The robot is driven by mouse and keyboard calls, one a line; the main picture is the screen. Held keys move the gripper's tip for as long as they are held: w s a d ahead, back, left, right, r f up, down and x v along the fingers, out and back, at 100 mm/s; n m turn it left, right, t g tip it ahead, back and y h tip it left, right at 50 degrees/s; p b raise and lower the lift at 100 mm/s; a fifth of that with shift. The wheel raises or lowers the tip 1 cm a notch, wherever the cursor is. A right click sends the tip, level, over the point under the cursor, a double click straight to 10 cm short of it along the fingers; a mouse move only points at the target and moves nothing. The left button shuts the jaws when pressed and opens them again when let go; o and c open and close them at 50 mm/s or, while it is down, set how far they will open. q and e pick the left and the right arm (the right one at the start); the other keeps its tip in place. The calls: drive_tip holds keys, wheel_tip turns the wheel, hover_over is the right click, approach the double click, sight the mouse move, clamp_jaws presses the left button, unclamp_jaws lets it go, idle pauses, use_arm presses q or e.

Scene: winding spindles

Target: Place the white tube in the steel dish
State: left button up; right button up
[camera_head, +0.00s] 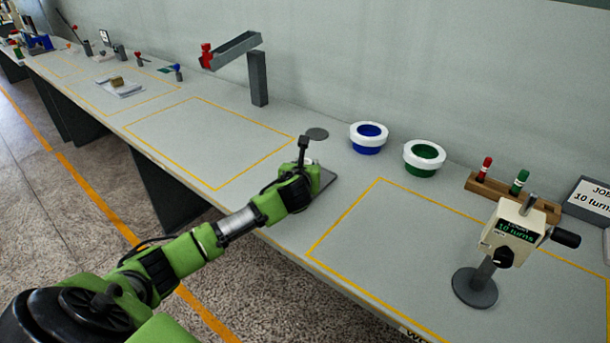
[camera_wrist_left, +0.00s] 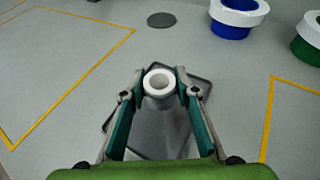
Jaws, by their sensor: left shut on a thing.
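My left gripper (camera_wrist_left: 159,92) is shut on the white tube (camera_wrist_left: 159,73), whose round open end faces the left wrist camera between the two fingers. In the head view the left gripper (camera_head: 304,165) is over the bench and hides the tube. A grey, square-cornered shallow tray with a raised rim (camera_wrist_left: 196,71), which looks like the steel dish, lies below the tube and fingers. Part of this dish shows beside the gripper in the head view (camera_head: 327,181). I cannot tell whether the tube touches it. My right gripper is not in view.
A dark round disc (camera_head: 317,134) lies behind the gripper. Blue (camera_head: 368,146) and green (camera_head: 424,168) pots with white rims stand right of it. A winding device (camera_head: 514,232) stands at the right, before a wooden rack (camera_head: 490,189). The yellow-outlined area (camera_head: 205,140) at left is clear.

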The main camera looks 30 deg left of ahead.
use_arm(q)
drive_tip(key=shift+w+a+f, duration=0.25)
drive_tip(key=shift+a+f, duration=0.05)
drive_tip(key=shift+f, duration=1.6)
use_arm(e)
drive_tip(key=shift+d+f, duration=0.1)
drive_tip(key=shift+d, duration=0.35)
use_arm(q)
drive_tip(key=shift+f, duration=0.1)
drive_tip(key=o, duration=0.8)
drive_tip(key=v, duration=1.2)
drive_tip(key=shift+d+p, duration=0.15)
drive_tip(key=shift+p, duration=0.15)
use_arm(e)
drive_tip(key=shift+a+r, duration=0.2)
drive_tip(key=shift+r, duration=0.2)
use_arm(q)
drive_tip(key=shift+s, duration=0.1)
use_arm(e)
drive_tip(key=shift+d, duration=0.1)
